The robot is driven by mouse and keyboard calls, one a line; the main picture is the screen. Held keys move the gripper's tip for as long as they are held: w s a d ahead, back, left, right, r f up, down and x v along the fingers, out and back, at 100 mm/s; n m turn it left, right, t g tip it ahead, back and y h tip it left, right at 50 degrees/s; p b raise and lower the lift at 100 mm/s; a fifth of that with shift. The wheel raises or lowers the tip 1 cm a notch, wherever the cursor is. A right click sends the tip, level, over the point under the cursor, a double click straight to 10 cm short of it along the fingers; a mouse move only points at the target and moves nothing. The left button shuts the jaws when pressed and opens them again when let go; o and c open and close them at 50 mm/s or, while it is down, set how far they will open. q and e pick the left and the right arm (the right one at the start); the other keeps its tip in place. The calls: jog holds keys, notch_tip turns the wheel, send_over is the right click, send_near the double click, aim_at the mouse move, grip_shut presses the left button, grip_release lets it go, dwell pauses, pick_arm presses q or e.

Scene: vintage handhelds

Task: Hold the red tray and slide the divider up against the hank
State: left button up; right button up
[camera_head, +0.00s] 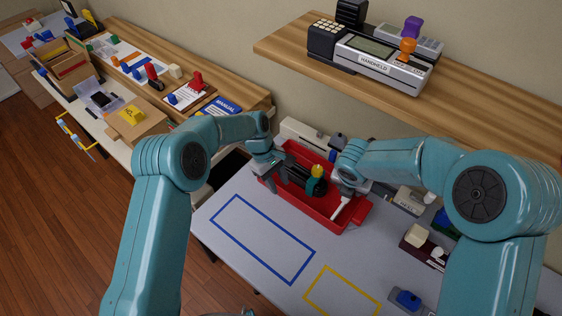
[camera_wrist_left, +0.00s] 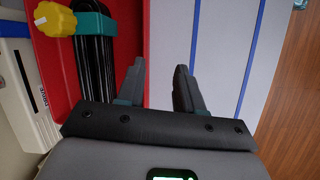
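The red tray (camera_head: 352,221) sits on the grey table; its red floor and wall also show in the left wrist view (camera_wrist_left: 55,65). A black hank with a teal band (camera_head: 314,187) and a yellow knob (camera_head: 317,171) lies in it; the hank also shows in the left wrist view (camera_wrist_left: 97,60). My left gripper (camera_head: 272,184) is at the tray's left wall. A slanted white piece (camera_head: 343,207), perhaps the divider, is by my right gripper, whose fingers are mostly hidden.
Blue (camera_head: 262,240) and yellow (camera_head: 343,292) outlines mark clear table in front of the tray. A wooden shelf (camera_head: 470,92) with a handheld device (camera_head: 380,62) is above. A cluttered side bench is at left.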

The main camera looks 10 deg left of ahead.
aim_at(294, 197)
pick_arm(q)
notch_tip(294, 197, up, 5)
jog(key=w+n, duration=0.2)
jog(key=w, duration=0.1)
jog(key=shift+g, duration=0.3)
jog(key=x, duration=1)
jog(key=d+x, duration=0.1)
jog(key=x, duration=0.5)
jog(key=shift+s+r, duration=0.15)
grip_shut()
